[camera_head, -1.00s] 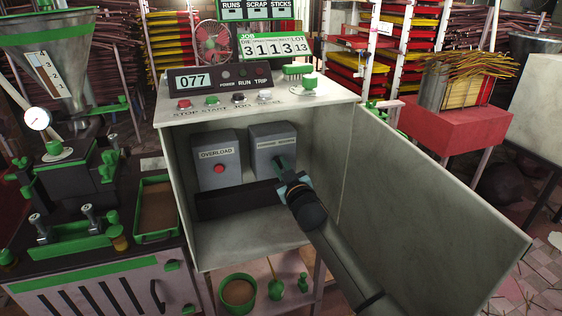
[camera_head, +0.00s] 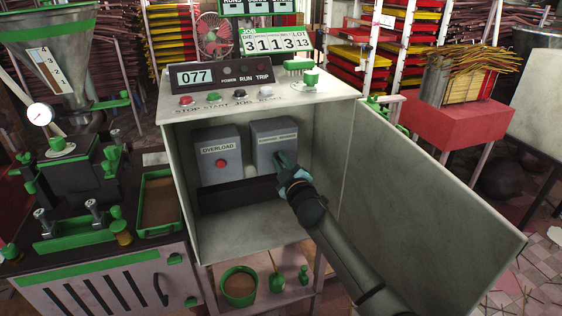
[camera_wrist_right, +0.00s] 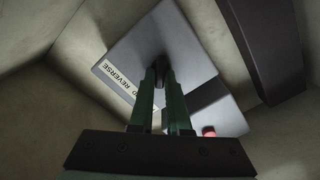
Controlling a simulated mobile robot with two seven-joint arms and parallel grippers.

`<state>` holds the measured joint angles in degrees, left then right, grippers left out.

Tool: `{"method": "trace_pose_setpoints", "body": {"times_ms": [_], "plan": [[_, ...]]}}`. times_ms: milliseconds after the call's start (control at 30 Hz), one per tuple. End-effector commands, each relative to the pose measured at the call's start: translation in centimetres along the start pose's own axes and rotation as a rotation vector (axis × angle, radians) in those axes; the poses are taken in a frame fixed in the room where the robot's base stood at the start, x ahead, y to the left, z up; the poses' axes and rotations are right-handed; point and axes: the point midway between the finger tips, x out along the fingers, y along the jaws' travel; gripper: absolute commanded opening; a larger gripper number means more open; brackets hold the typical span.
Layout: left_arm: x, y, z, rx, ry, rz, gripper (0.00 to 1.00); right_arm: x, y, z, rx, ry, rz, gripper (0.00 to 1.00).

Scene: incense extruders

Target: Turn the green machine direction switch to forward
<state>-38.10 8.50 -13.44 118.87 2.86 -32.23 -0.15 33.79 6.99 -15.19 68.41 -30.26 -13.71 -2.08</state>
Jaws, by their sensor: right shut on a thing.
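A grey switch box (camera_head: 266,136) with a label along its top edge is on the back wall inside the open cabinet. In the right wrist view the box (camera_wrist_right: 132,52) fills the middle, and its label (camera_wrist_right: 116,76) reads REVERSE, with the other word partly hidden. My right gripper (camera_head: 279,160) reaches in from the front, fingers against the box's face. In the wrist view its two green fingers (camera_wrist_right: 163,78) are closed around a small dark switch knob, mostly hidden between the tips. Which way the knob points is unclear. My left gripper is not in view.
A grey OVERLOAD box (camera_head: 212,166) with a red button sits just left of the switch box. A dark duct (camera_head: 236,195) runs below both. The cabinet door (camera_head: 435,190) stands open to the right of my arm. A green-trimmed machine (camera_head: 80,190) stands at left.

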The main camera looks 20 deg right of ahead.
Motion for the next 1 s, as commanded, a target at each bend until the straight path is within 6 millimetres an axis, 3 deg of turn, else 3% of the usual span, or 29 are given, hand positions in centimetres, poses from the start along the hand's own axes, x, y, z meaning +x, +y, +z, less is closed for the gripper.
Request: {"method": "trace_pose_setpoints", "body": {"times_ms": [267, 300, 533, 833, 1000], "plan": [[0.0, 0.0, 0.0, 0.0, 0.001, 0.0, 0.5, 0.0, 0.1, -0.1, -0.005, 0.002, 0.002, 0.0], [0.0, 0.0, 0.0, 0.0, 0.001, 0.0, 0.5, 0.0, 0.1, -0.1, -0.005, 0.002, 0.002, 0.19], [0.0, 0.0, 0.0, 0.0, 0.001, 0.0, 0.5, 0.0, 0.1, -0.1, -0.003, 0.001, 0.001, 0.45], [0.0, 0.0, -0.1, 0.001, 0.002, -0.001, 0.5, -0.2, 0.0, 0.0, -0.001, 0.0, 0.0, 0.45], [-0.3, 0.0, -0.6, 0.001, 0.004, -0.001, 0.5, -1.5, 0.1, 0.0, -0.001, -0.001, 0.0, 0.45]]}}
